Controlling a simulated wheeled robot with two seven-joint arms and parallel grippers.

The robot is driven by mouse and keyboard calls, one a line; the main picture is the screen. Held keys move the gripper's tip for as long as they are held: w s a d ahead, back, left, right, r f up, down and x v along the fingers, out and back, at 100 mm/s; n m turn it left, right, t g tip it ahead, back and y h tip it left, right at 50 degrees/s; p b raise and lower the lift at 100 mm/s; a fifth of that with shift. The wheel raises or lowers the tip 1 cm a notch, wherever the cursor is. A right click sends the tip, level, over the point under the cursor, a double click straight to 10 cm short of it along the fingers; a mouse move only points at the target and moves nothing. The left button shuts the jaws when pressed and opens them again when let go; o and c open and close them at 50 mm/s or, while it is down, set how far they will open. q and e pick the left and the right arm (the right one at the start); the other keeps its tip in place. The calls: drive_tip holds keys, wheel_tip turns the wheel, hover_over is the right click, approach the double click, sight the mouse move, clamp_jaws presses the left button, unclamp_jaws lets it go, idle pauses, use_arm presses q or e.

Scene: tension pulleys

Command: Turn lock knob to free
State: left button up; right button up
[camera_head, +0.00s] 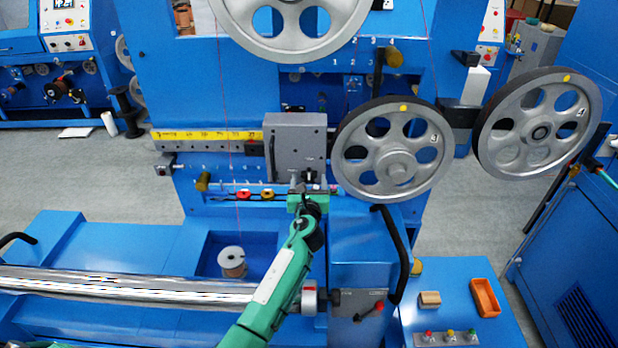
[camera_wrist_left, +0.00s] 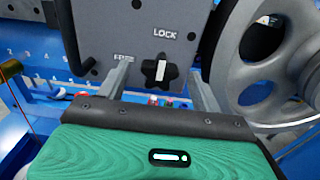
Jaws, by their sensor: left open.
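The lock knob (camera_wrist_left: 160,73) is a black star-shaped knob on the grey box (camera_wrist_left: 115,25), with a white upright mark pointing toward the word LOCK. The word FREE is printed to its upper left. In the head view the knob (camera_head: 310,176) sits low on the right part of the grey box (camera_head: 295,140). My left gripper (camera_head: 309,189) is at the box's lower edge. In the left wrist view its open fingers (camera_wrist_left: 160,82) stand on either side of the knob, with visible gaps. No right gripper shows.
A large spoked pulley (camera_head: 395,150) stands close to the right of the box. A yellow scale rail (camera_head: 205,138) runs to the left. A wire spool (camera_head: 231,262) sits in a recess below. A black curved handle (camera_head: 396,250) rises right of my arm.

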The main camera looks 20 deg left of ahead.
use_arm(q)
drive_tip(key=shift+x, duration=0.85)
drive_tip(key=c, duration=1)
